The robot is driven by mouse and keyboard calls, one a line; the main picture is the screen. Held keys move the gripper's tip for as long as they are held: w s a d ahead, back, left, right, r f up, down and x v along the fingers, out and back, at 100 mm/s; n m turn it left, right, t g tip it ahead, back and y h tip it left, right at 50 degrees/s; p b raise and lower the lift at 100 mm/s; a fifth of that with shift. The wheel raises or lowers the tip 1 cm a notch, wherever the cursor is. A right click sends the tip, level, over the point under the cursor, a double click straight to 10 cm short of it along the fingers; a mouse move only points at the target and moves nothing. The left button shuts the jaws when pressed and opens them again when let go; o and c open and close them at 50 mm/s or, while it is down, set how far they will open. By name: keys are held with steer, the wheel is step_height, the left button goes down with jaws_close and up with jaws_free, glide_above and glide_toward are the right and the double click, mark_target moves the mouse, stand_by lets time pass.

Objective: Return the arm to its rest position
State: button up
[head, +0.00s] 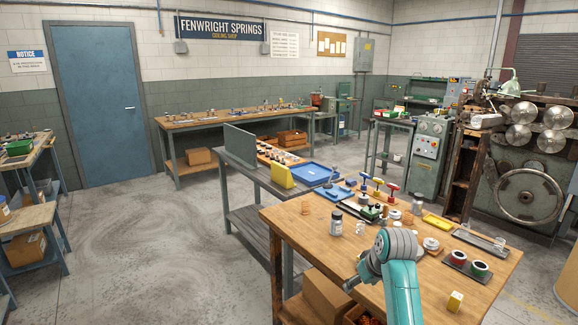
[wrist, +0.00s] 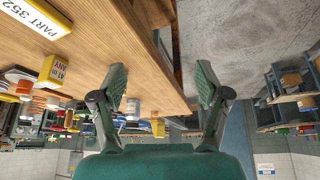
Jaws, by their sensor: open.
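My arm (head: 402,285) shows at the lower middle of the head view, in front of and over the near wooden bench. In the wrist view my gripper (wrist: 160,88) is open, its two dark green fingers spread wide with nothing between them. The wrist view is tilted nearly upside down, with the bench top (wrist: 75,30) at the upper left and the floor (wrist: 235,30) at the upper right. The gripper is near the bench's edge. In the head view the fingers are too small and hidden to make out clearly.
The near bench (head: 300,240) holds a jar (head: 336,223), a copper-coloured spring (head: 306,208), spools (head: 479,269), a yellow block (head: 455,301) and a metal tray (head: 482,239). A blue tray (head: 314,173) lies on the grey bench behind. Open floor (head: 150,240) lies to the left.

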steer(key=s+f+m+t, duration=0.1)
steer(key=s+f, duration=0.4)
steer(key=f, duration=0.4)
steer(key=s+f+t, duration=0.1)
steer(key=s+f, duration=0.4)
steer(key=f, duration=0.3)
steer(key=s+f+t, duration=0.1)
steer(key=s+f, duration=0.2)
steer(key=s, duration=0.3)
steer(key=s+a+f+m+t+h, duration=0.1)
steer(key=s+f, duration=0.2)
steer(key=s, duration=0.3)
steer(key=s+f+t, duration=0.1)
steer(key=s+f, duration=0.1)
steer(key=s, duration=0.4)
steer(key=s+m+t, duration=0.1)
steer(key=s, duration=1)
steer(key=s+r+t, duration=0.3)
steer(key=s+r, duration=1.6)
steer(key=s, duration=0.3)
steer(key=shift+a+m+t+h, duration=0.25)
steer(key=shift+m+t+h, duration=0.05)
steer(key=shift+t, duration=0.1)
stand_by(0.8)
